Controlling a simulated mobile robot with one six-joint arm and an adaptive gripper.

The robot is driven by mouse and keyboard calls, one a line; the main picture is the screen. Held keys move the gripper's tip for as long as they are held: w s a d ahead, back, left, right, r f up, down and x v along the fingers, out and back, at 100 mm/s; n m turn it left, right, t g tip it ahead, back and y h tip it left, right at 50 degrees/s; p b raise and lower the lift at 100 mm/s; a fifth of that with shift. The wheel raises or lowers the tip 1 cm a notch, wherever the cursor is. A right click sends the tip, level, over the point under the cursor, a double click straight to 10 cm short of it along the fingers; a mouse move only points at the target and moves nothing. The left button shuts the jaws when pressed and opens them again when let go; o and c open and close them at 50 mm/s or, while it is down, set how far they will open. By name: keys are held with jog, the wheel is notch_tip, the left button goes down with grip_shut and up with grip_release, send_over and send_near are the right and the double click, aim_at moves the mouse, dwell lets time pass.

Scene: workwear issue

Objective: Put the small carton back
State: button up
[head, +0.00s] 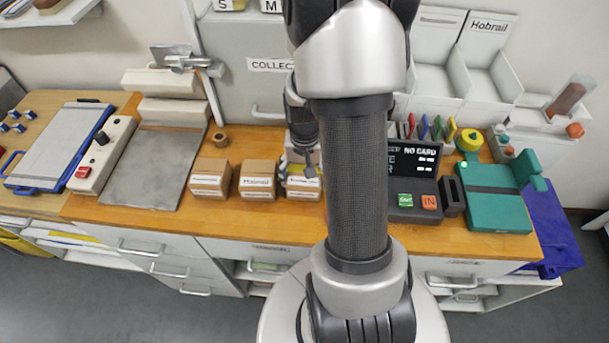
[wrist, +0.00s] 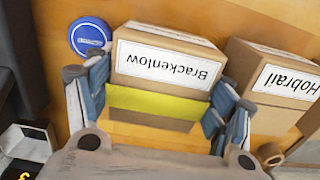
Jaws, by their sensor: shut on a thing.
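A small brown carton labelled "Brackenlow" (wrist: 165,62), with a yellow band on its near side, is between the two fingers of my gripper (wrist: 158,92) in the wrist view. The fingers are shut on its sides. The label reads upside down there. In the head view my gripper (head: 300,172) is at the right-hand carton (head: 304,186) of a row on the wooden counter, partly hiding it. I cannot tell whether the held carton touches the counter. A carton labelled "Hobrail" (wrist: 285,80) stands beside it in the wrist view, apart from it.
Two more cartons, the middle (head: 257,180) and left (head: 210,178), stand left of my gripper. A card terminal (head: 413,180) and green case (head: 494,197) are to the right. Open wall bins, one labelled "Hobrail" (head: 487,75), are behind. A blue round object (wrist: 90,36) lies close by.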

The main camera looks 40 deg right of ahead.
jog(key=shift+f, duration=0.2)
jog(key=o, duration=1)
jog(key=shift+o, duration=0.2)
jog(key=shift+r, duration=0.1)
notch_tip(320, 180, up, 12)
jog(key=p, duration=0.4)
jog(key=s+a+r+n+t, duration=0.15)
jog(key=a+r+n, duration=0.35)
jog(key=a+r, duration=0.6)
jog(key=s+a+r+n+t, duration=0.3)
jog(key=s+a+r+n, duration=0.2)
jog(key=s+a, duration=0.2)
jog(key=shift+s+a+r, duration=0.25)
jog(key=shift+s+a, duration=0.15)
jog(key=shift+a, duration=0.75)
jog(key=shift+f, duration=0.1)
